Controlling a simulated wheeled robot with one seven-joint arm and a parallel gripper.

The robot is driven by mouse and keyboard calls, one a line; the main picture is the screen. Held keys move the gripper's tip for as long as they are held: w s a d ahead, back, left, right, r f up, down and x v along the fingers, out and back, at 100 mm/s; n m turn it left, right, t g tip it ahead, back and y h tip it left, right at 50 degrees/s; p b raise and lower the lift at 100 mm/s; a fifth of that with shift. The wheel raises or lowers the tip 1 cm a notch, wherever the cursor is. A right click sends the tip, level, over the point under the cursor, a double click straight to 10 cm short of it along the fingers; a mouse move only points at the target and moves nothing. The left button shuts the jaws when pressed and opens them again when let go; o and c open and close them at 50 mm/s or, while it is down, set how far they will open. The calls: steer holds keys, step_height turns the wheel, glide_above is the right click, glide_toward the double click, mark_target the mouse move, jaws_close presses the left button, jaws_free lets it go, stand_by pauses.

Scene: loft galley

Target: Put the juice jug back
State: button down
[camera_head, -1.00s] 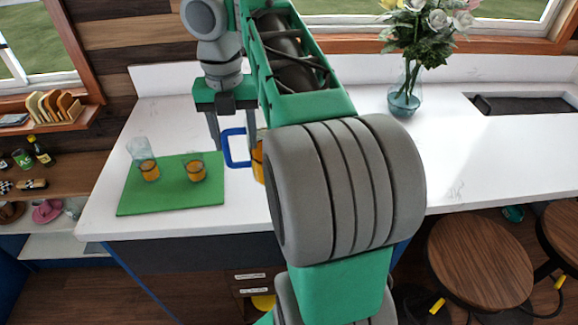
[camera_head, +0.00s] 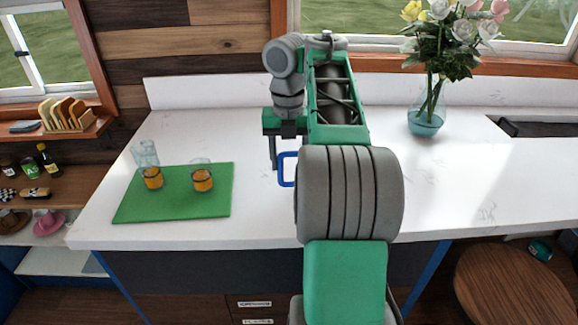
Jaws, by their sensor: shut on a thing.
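The juice jug shows only as its blue handle (camera_head: 281,171); the rest of it is hidden behind my arm. My gripper (camera_head: 286,150) is shut on the jug, with its fingers pointing down at the handle. One finger shows left of the handle; the other is hidden. The jug is over the white counter, right of the green mat and apart from it. I cannot tell whether its base touches the counter.
A flower vase (camera_head: 426,115) stands at the back right, near a sink (camera_head: 540,130). The white counter (camera_head: 450,190) right of my arm is clear.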

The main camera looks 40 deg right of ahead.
steer(key=shift+f, duration=0.1)
steer(key=c, duration=0.6)
jaws_free()
steer(key=shift+o, duration=0.2)
step_height(320, 180, up, 12)
steer(key=p, duration=1.1)
steer(key=shift+a+r, duration=0.15)
steer(key=shift+r, duration=0.1)
steer(key=a+f+m+t+y, duration=0.1)
steer(key=a+f+m+t, duration=0.1)
steer(key=a+m, duration=1.2)
steer(key=s+a+f+m+t+b, duration=0.2)
steer(key=s+a+f+m, duration=0.5)
steer(key=f+m, duration=0.4)
steer(key=shift+s+a+f+m+t+h+b, duration=0.15)
steer(key=shift+s+a+m+t+h+b, duration=0.3)
steer(key=shift+m, duration=1.35)
